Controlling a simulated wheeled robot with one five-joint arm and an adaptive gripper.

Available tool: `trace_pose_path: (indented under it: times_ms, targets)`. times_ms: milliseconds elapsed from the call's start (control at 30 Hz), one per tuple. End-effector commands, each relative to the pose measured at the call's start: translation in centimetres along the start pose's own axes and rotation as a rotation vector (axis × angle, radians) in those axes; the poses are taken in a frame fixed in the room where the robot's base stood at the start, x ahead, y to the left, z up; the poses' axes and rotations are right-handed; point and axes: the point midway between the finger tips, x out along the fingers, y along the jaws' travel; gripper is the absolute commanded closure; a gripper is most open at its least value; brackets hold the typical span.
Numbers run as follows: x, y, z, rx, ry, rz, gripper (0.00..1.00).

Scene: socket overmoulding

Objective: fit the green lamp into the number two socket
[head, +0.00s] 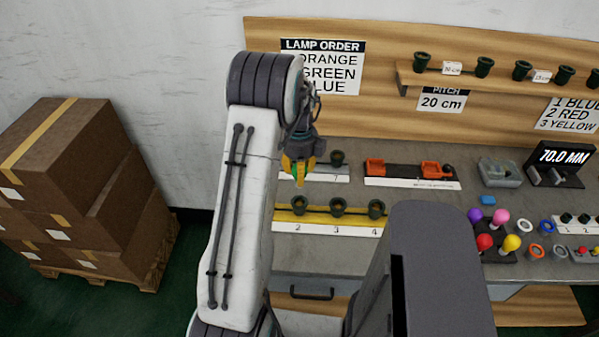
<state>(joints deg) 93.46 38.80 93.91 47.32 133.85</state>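My gripper (298,166), with yellow-orange fingers, points down over the bench, above and behind the number two socket in the picture. A small green piece (298,178), which looks like the green lamp, shows between the fingers; most of it is hidden by them. The number two socket (299,205) is a dark green cup at the left end of a yellow rail, above the printed 2. The lamp is apart from the socket in the picture. The socket's mouth looks empty, though it is small.
Similar sockets 3 (338,207) and 4 (376,208) stand close to its right. A socket above a 7 (337,158) stands behind. An orange fixture (408,170) is further right. Coloured lamps (497,232) stand at right. Stacked boxes (75,190) fill the left floor.

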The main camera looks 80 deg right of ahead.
Motion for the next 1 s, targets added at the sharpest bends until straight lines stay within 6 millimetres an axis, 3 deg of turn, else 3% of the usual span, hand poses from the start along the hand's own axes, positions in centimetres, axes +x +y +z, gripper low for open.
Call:
trace_pose_path:
  times_ms: [267, 1000]
  targets:
    - [0.9, 0.0, 0.0, 0.000, 0.000, 0.000, 0.88]
    - [5.8, 0.0, 0.0, 0.000, 0.000, 0.000, 0.88]
